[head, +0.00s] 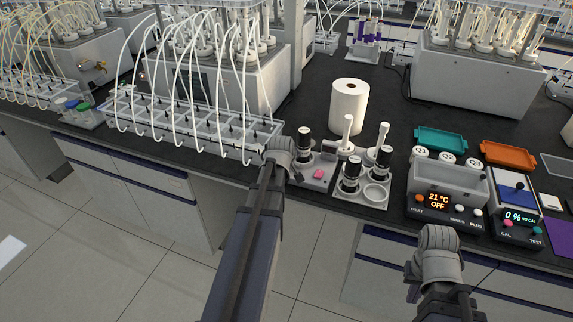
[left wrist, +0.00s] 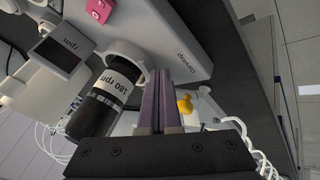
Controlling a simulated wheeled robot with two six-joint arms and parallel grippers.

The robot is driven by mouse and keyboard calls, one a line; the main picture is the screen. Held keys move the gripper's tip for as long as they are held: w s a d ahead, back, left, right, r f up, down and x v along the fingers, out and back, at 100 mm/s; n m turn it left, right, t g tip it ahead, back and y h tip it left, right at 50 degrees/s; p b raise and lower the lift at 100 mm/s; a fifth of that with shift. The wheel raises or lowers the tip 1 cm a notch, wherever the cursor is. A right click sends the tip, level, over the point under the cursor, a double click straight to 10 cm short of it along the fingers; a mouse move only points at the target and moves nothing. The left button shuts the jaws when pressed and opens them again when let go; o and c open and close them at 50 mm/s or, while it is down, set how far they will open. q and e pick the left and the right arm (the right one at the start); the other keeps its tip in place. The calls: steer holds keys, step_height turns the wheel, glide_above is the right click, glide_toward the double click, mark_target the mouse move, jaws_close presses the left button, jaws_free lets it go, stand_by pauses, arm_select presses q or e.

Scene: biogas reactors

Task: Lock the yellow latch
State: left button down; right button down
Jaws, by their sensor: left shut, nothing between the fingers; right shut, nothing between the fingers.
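A small yellow piece (left wrist: 185,104), which looks like the latch, shows in the left wrist view just right of my left gripper's fingers. It is partly hidden, and I cannot tell whether it is locked. I cannot make it out in the head view. My left gripper (left wrist: 163,84) is shut and empty, its two purple-grey fingers together beside a black cylinder marked 180 rpm (left wrist: 95,105). In the head view my left arm reaches to the stirrer unit. My right gripper (head: 438,252) is shut and empty in front of the bench's front edge, below the heater.
The stirrer unit has a pink button (head: 318,174). A rack (head: 185,118) with white tubes stands left of it. A paper roll (head: 348,106) stands behind. The heater (head: 448,190), a scale-like device (head: 515,212), a teal tray (head: 441,139) and an orange tray (head: 508,154) are to the right.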

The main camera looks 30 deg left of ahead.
arm_select(q)
steer(key=shift+w+d, duration=0.4)
steer(key=shift+w, duration=0.15)
steer(key=shift+w+d, duration=0.1)
steer(key=shift+w, duration=0.05)
stand_by(0.5)
steer(key=shift+s+d, duration=0.15)
steer(key=shift+s, duration=0.45)
steer(key=s, duration=0.2)
steer(key=s+d+r+p, duration=0.1)
steer(key=shift+s, duration=0.15)
steer(key=s+d+r+p, duration=0.3)
steer(key=d+r+p, duration=0.1)
steer(key=r+p, duration=0.3)
steer(key=shift+d, duration=0.2)
